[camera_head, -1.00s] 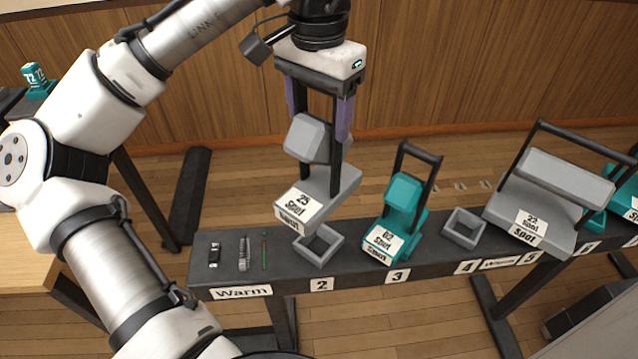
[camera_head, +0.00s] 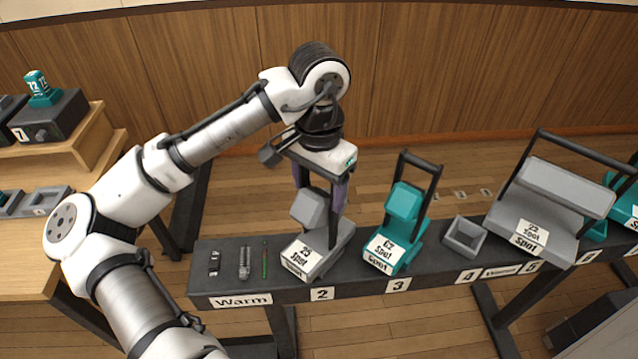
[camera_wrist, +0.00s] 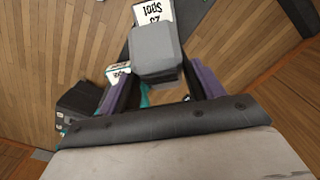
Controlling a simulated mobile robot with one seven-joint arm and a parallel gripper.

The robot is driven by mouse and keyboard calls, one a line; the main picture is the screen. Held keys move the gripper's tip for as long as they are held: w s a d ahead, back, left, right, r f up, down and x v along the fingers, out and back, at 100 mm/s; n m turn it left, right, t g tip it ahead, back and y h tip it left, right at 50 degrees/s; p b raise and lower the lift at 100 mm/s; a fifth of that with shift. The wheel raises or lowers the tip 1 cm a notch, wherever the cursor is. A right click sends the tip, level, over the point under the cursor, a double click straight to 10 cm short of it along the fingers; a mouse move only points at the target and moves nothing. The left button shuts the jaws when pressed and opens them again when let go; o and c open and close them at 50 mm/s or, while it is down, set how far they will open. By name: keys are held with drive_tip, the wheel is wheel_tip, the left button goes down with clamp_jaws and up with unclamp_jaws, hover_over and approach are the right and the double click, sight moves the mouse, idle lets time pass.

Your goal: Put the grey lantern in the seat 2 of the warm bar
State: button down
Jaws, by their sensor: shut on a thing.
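The grey lantern (camera_head: 318,248), with a white "25 Spot" label, is upright at seat 2 of the warm bar (camera_head: 228,279). It covers the open square seat there, and its base looks level with the bar top. I cannot tell whether it is fully down in the seat. My gripper (camera_head: 322,192) is above it, with purple fingers shut on the lantern's handle. In the wrist view the lantern's grey head (camera_wrist: 156,55) lies between the purple fingers (camera_wrist: 165,92), and its label shows beyond.
A teal lantern (camera_head: 402,225) stands close on the right at seat 3. An empty square seat (camera_head: 464,236) is at 4, and a wide grey lantern (camera_head: 540,215) is at 5. Small items (camera_head: 244,258) lie on the bar's left end. Shelves with another teal lantern (camera_head: 42,90) are far left.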

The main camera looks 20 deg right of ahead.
drive_tip(key=shift+c, duration=1.2)
unclamp_jaws()
wheel_tip(320, 180, up, 12)
drive_tip(key=shift+r, duration=0.1)
